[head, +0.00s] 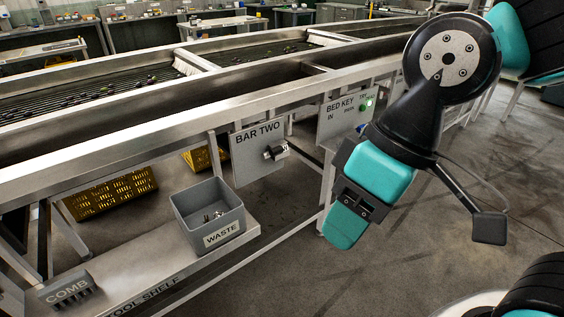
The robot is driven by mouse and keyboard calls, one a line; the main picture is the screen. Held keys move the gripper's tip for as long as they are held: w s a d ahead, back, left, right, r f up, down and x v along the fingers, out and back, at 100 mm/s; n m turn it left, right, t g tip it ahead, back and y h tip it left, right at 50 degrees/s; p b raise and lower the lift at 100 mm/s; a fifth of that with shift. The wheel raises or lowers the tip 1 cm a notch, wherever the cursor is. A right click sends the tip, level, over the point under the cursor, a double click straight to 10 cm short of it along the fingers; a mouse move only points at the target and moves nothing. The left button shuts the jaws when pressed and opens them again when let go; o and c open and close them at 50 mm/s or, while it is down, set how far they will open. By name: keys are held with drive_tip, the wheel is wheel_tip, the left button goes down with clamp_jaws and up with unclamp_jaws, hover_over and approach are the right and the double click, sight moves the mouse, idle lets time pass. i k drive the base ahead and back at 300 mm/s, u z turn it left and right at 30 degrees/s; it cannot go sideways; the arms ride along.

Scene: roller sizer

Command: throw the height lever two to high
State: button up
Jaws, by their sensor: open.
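No label reading height lever two shows in the head view. A grey panel marked BAR TWO (245,165) hangs on the front of the machine. A small dark and metal fitting (274,152) sticks out from its right side; I cannot tell whether it is the lever or how it is set. My gripper (346,224) hangs in front of the machine, to the right of and lower than this panel in the picture. It is open, with teal fingers pointing down, and I see nothing between them. My arm covers part of the machine's right side.
A BED KEY panel (337,117) with a green light is right of BAR TWO, partly behind my arm. A grey WASTE bin (185,205) with small metal pieces and a COMB holder (66,293) sit on the tool shelf (140,287). Yellow crates (112,193) stand beneath.

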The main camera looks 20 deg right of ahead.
sight(276, 150)
drive_tip(key=z, duration=0.3)
drive_tip(key=i, duration=0.85)
drive_tip(key=u, duration=0.45)
